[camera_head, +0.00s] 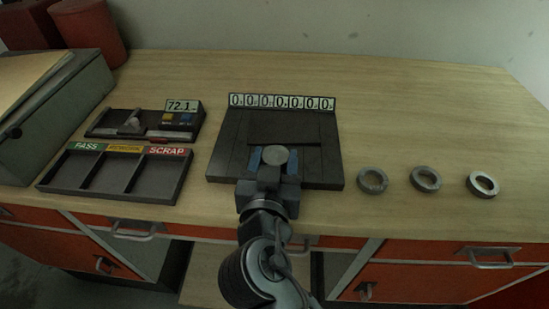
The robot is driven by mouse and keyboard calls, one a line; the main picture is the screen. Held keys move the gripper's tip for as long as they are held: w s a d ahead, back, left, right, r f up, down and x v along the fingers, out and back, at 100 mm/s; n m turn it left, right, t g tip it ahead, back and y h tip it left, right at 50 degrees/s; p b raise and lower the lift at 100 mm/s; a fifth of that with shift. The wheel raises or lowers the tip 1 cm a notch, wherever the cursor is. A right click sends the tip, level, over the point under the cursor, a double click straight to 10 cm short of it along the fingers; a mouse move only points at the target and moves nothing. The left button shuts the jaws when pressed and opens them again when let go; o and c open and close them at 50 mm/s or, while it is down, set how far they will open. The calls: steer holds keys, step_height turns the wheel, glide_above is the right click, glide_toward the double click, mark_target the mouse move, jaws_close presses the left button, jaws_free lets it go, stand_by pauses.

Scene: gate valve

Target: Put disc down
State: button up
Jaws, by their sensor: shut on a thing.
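A round grey disc (274,155) sits between the blue-tipped fingers of my gripper (273,160), which is shut on it. The gripper and disc are over the front middle of a dark square plate (228,160) with a row of number windows (282,102) along its back edge. I cannot tell whether the disc touches the plate. My gripper hides part of the plate's front edge.
Three grey rings (372,181) lie in a row on the wooden bench (420,110), right of the plate. A sorting tray (112,192) marked PASS and SCRAP and a gauge reading 72.1 (182,105) stand left. The bench's back right is clear.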

steer(key=shift+f+b, duration=0.2)
steer(key=shift+b, duration=0.1)
steer(key=o, duration=1.3)
steer(key=shift+r, duration=0.2)
